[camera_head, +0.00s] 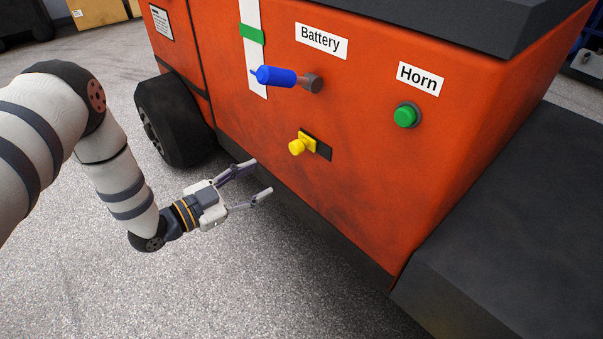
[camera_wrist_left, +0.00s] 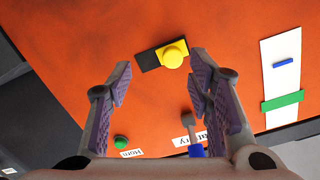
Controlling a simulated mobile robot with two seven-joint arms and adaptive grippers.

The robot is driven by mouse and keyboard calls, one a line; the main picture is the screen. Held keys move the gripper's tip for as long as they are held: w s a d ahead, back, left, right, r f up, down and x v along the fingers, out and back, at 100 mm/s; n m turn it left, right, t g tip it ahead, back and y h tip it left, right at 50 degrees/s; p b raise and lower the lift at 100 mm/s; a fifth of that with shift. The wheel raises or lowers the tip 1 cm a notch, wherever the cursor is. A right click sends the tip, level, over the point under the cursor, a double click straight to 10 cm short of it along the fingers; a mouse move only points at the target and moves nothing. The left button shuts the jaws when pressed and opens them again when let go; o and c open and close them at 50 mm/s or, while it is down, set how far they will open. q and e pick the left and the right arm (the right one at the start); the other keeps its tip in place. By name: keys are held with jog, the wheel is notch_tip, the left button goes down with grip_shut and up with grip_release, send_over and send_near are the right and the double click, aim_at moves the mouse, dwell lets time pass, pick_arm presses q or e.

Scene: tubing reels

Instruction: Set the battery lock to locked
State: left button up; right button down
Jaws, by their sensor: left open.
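A yellow knob (camera_head: 297,146) on a yellow block sits at the left end of a short black plate (camera_head: 324,152) on the orange machine's side. The left wrist view shows the knob (camera_wrist_left: 173,56) and plate (camera_wrist_left: 148,61) beyond the fingers. A blue-handled lever (camera_head: 276,76) sticks out under the "Battery" label (camera_head: 321,40). In the head view, its handle overlaps a white strip (camera_head: 252,52) with a green band (camera_head: 252,35) and a blue mark (camera_wrist_left: 283,63). My left gripper (camera_head: 262,177) is open and empty, below and left of the knob, apart from it. My right gripper is not in view.
A green button (camera_head: 405,115) under the "Horn" label (camera_head: 419,78) is right of the yellow knob. A dark ledge (camera_head: 510,220) juts out at the lower right. A black wheel (camera_head: 172,120) is at the left. Grey floor is clear below my gripper.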

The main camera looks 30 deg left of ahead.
aim_at(293, 150)
pick_arm(q)
jog(key=shift+m+t+h, duration=0.4)
jog(key=shift+m, duration=0.2)
jog(key=b+x, duration=0.1)
jog(key=x, duration=0.3)
jog(key=r+b+x, duration=0.1)
jog(key=x, duration=0.3)
jog(key=a+r+b+x, duration=0.1)
jog(key=x, duration=0.3)
jog(key=shift+w, duration=0.5)
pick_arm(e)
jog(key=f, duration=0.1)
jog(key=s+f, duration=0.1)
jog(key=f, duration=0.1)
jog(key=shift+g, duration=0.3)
pick_arm(q)
jog(key=shift+c, duration=0.3)
